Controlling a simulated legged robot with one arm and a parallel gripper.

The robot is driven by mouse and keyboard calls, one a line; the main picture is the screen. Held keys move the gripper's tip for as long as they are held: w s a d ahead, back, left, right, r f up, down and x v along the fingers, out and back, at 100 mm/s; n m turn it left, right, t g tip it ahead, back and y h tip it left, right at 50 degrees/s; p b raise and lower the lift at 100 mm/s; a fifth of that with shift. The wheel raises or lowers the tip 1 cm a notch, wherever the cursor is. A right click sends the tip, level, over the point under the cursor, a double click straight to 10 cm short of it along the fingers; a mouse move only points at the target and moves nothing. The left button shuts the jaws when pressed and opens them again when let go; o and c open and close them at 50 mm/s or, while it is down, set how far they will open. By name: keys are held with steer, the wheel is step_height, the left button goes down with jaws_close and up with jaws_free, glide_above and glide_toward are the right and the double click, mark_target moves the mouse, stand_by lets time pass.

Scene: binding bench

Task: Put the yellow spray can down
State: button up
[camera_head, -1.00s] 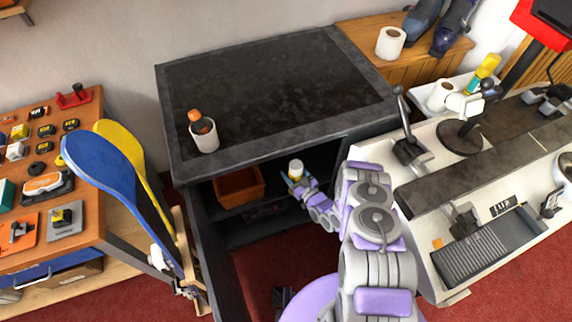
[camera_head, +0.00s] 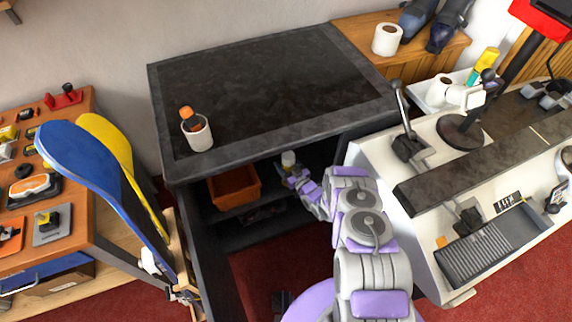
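A small can with a pale top and a yellowish body (camera_head: 288,159) is at my gripper (camera_head: 291,172), inside the open dark cabinet under its top. I take it for the yellow spray can, but it is small and partly hidden. My gripper appears shut around it. The fingers and the can's base are hard to make out, so I cannot tell whether the can touches the shelf. The cabinet shelf (camera_head: 236,213) shows in shadow around an orange bin.
The orange bin (camera_head: 234,187) stands left of my gripper. The cabinet top (camera_head: 270,90) is close above and carries a white cup (camera_head: 198,137). A blue paddle (camera_head: 88,160) stands left; a white counter (camera_head: 420,210) is right. A yellow bottle (camera_head: 486,62) stands behind it.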

steer(key=o, duration=1.3)
steer(key=shift+d, duration=0.1)
steer(key=shift+o, duration=0.2)
steer(key=p+v, duration=0.1)
steer(key=v, duration=1.1)
steer(key=shift+p, duration=0.3)
